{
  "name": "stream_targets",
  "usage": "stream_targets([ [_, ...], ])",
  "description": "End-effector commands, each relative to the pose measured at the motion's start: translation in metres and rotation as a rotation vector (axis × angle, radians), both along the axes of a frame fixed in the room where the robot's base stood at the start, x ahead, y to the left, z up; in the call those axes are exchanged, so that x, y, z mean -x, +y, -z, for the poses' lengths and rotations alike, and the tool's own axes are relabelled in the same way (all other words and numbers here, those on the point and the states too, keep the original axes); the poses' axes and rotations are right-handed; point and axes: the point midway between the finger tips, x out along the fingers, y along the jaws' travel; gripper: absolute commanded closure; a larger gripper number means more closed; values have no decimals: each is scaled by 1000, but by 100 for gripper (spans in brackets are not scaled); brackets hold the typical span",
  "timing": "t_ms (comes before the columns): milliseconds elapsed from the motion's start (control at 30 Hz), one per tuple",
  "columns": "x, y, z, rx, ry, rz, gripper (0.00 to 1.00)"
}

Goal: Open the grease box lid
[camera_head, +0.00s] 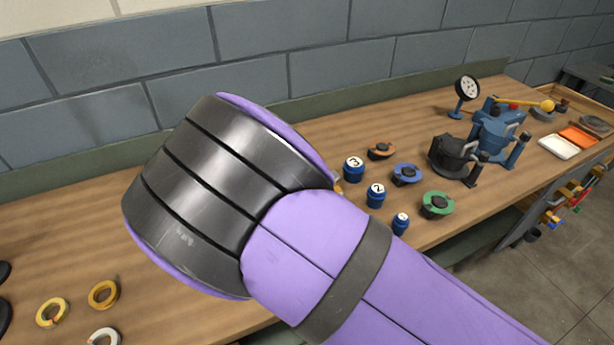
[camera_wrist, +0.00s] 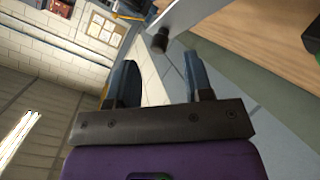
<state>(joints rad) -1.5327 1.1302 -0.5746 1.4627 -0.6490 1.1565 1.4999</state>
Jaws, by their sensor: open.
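I cannot make out a grease box or its lid in either view. It may be hidden behind my arm, which covers the middle of the head view. My gripper (camera_wrist: 162,75) shows in the wrist view with its two blue fingers apart and nothing between them. It points past a grey edge of the bench toward the floor and a pale brick wall, away from the bench top. The gripper does not show in the head view.
Blue numbered jars (camera_head: 375,195) and coloured discs with black centres (camera_head: 437,205) stand on the wooden bench (camera_head: 330,130). A black device (camera_head: 452,157) and a blue one (camera_head: 497,130) stand behind. White (camera_head: 558,147) and orange (camera_head: 578,137) trays lie right. Rings (camera_head: 103,294) lie left.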

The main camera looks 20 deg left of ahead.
Motion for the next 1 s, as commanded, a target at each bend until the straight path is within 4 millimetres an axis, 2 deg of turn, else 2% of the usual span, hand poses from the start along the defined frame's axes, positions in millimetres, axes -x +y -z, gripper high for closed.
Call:
stream_targets([
  [167, 9, 8, -5, -2, -1, -2, 54],
  [500, 52, 45, -28, -3, 0, -3, 54],
  [700, 70, 60, -38, 0, 0, -1, 54],
  [1000, 76, 65, -41, 0, 0, 0, 54],
])
